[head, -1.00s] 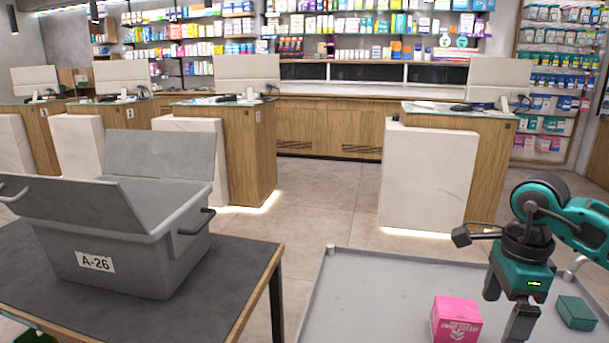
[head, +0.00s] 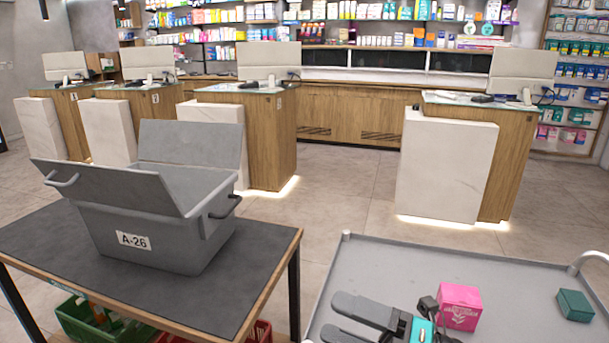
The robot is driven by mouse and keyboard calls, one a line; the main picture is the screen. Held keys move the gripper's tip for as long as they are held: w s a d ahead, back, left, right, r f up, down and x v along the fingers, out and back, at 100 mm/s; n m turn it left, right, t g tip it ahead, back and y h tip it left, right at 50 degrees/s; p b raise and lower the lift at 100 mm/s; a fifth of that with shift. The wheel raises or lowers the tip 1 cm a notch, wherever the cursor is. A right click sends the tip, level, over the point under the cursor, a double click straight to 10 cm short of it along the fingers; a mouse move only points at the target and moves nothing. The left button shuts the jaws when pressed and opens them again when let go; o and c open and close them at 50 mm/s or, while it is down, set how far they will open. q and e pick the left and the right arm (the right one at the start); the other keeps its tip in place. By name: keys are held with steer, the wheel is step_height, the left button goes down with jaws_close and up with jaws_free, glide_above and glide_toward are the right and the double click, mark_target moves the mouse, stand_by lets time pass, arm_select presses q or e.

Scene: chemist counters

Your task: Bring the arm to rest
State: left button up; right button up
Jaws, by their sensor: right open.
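My right gripper (head: 337,317) is at the bottom of the head view, right of centre, with its two grey fingers pointing left. The fingers are apart and nothing shows between them. It is over the near part of the grey tray-like surface (head: 500,272), in front and to the left of a pink box (head: 459,306). A dark part of my arm overlaps the left edge of the box in the picture; I cannot tell if they touch. The rest of the right arm is mostly cut off by the lower edge. My left gripper is not in view.
A teal box (head: 575,305) lies at the right of the grey surface. An open grey bin (head: 190,248) marked A-26 stands on a dark table (head: 60,250) at left, with crates below. Counters with screens stand behind, across open floor (head: 345,190).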

steer(key=d+f+m+t+h+p, duration=0.1)
steer(key=d+f+m+t+h, duration=0.3)
steer(key=m, duration=0.6)
steer(key=d+f+m+t+h+p, duration=0.1)
steer(key=d+f+m+t+h, duration=0.25)
steer(key=m+t+h, duration=0.55)
steer(key=s+d+f+m+g+h+p, duration=0.1)
steer(key=s+d+f+m+g+h, duration=0.2)
steer(key=s+f+m+g, duration=0.6)
step_height(320, 180, down, 5)
steer(key=s+d+m, duration=0.1)
steer(key=m, duration=0.3)
steer(key=shift+s+d+h, duration=0.15)
steer(key=shift+s+h, duration=0.05)
steer(key=shift+h, duration=0.2)
